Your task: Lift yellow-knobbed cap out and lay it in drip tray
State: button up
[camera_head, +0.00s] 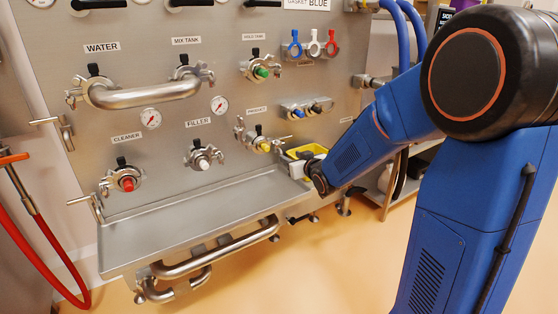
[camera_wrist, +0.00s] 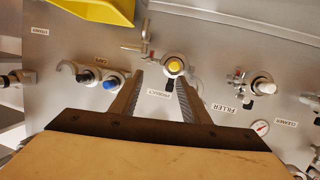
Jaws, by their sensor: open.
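The yellow-knobbed cap (camera_head: 265,147) sits on the PRODUCT port of the upright steel panel. In the wrist view its round yellow knob (camera_wrist: 174,66) faces me, just beyond the fingertips and nearer the right finger. My gripper (camera_wrist: 159,80) is open and empty, with its two dark fingers pointing at the panel. I cannot tell whether a finger touches the cap. In the head view my wrist hides most of the gripper. The drip tray (camera_head: 185,210) is a bare, wide steel shelf below the ports.
A stub with a blue end (camera_wrist: 110,83) is left of the fingers in the wrist view. A yellow bin (camera_wrist: 95,10) is at its upper left.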

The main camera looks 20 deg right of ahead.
aim_at(268, 149)
jog(key=shift+w+a+f+n+t+y, duration=0.2)
jog(key=shift+w+a+f+t+y, duration=0.6)
jog(key=shift+w, duration=1.85)
jog(key=shift+w+a+f+n+y, duration=0.3)
jog(key=shift+w+a, duration=1.05)
jog(key=shift+w, duration=1.35)
jog(key=shift+w+a+f+n+t+y, duration=0.1)
jog(key=shift+w+a+f+t+y, duration=0.75)
jog(key=shift+w, duration=1.8)
jog(key=shift+a+r+g+h, duration=0.25)
jog(key=shift+r+g, duration=0.15)
jog(key=shift+g, duration=0.05)
jog(key=c, duration=0.8)
